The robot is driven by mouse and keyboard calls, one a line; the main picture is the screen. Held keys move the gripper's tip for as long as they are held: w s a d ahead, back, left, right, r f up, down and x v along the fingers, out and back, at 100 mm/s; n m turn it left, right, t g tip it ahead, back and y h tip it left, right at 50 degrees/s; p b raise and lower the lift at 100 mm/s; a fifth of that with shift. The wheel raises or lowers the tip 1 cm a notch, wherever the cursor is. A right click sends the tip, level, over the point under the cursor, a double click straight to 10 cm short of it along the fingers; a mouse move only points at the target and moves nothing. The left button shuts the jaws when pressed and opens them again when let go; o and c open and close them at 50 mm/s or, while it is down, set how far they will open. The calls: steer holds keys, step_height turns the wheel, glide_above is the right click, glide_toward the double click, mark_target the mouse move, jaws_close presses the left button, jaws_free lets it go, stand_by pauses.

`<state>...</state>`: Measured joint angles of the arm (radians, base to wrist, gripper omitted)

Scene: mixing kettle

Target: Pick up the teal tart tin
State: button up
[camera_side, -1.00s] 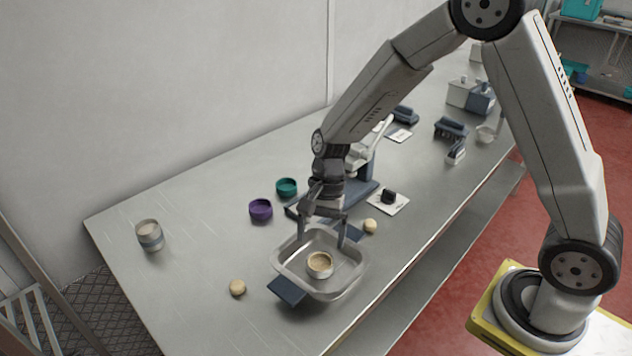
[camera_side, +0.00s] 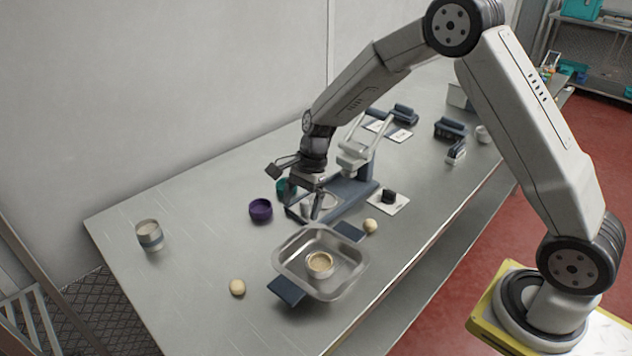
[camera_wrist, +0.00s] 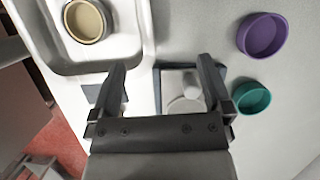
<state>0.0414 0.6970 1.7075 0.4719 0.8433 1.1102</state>
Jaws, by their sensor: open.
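The teal tart tin (camera_side: 286,189) stands on the steel table, partly hidden behind my gripper in the side view. It shows whole in the wrist view (camera_wrist: 251,98), empty, just right of my right finger. My gripper (camera_side: 305,203) is open and empty, above the table near the tin. In the wrist view my gripper (camera_wrist: 160,75) has its two fingers wide apart, with part of the blue-and-grey stand (camera_wrist: 184,92) below between them. The tin is outside the fingers.
A purple tin (camera_side: 260,210) stands beside the teal one. A metal tray (camera_side: 289,262) holds a filled tin (camera_side: 319,263). The stand (camera_side: 352,190) is close to my gripper. A grey-banded jar (camera_side: 149,235) is at left. The table's left part is mostly clear.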

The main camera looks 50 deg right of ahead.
steer(key=w+d+m+t, duration=0.1)
steer(key=w+d+m, duration=0.2)
steer(key=w, duration=0.1)
steer(key=w+d+m+t, duration=0.1)
steer(key=w+d+m, duration=0.2)
steer(key=w+d, duration=0.1)
steer(key=w+d+m+t, duration=0.1)
steer(key=w+d+m, duration=0.2)
steer(key=w+d, duration=0.1)
steer(key=shift+w+f, duration=0.1)
steer(key=shift+w, duration=0.65)
steer(key=shift+h, duration=0.3)
steer(key=shift+f, duration=0.1)
steer(key=shift+x, duration=1.2)
steer(key=shift+w, duration=0.1)
steer(key=shift+x, duration=2.55)
steer(key=shift+a, duration=0.1)
steer(key=c, duration=1)
